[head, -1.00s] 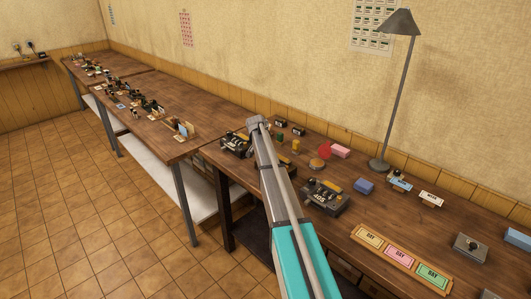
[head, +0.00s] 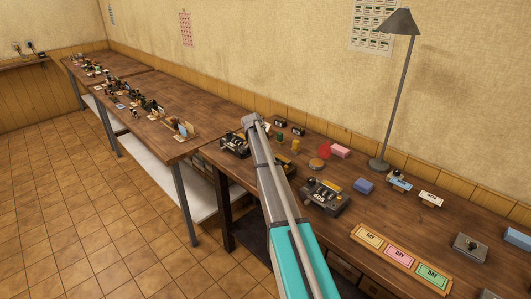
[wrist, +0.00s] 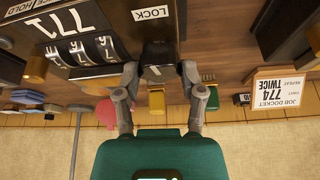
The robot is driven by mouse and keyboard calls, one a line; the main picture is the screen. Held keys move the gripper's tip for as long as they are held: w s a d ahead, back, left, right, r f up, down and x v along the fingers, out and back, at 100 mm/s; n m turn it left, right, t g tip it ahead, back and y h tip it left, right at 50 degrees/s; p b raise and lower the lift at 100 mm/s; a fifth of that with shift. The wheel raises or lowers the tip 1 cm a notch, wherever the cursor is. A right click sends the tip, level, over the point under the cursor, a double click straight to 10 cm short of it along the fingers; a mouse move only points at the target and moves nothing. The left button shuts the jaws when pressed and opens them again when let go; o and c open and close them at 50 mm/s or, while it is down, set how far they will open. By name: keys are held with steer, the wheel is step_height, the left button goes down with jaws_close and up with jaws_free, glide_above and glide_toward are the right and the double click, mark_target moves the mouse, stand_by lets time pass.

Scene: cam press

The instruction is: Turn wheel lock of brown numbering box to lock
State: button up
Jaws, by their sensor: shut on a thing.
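In the wrist view a numbering box (wrist: 98,22) with a dark plate reading 771 and a row of black number wheels (wrist: 85,50) fills the upper left. A LOCK label (wrist: 152,14) lies above a dark knob (wrist: 158,52), which has a small pale mark. My gripper (wrist: 160,72) has one finger on each side of this knob and is shut on it. Where the knob points I cannot tell for sure. In the head view a dark numbering box (head: 235,145) stands at the left end of the near bench, beside my arm's end; the fingers are hidden there.
Another numbering box marked 405 (head: 325,196) stands right of my arm. A job docket reading 774 TWICE (wrist: 279,93) stands right in the wrist view.

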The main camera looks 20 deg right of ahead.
steer(key=o, duration=1.1)
steer(key=shift+o, duration=0.2)
steer(key=shift+n, duration=0.4)
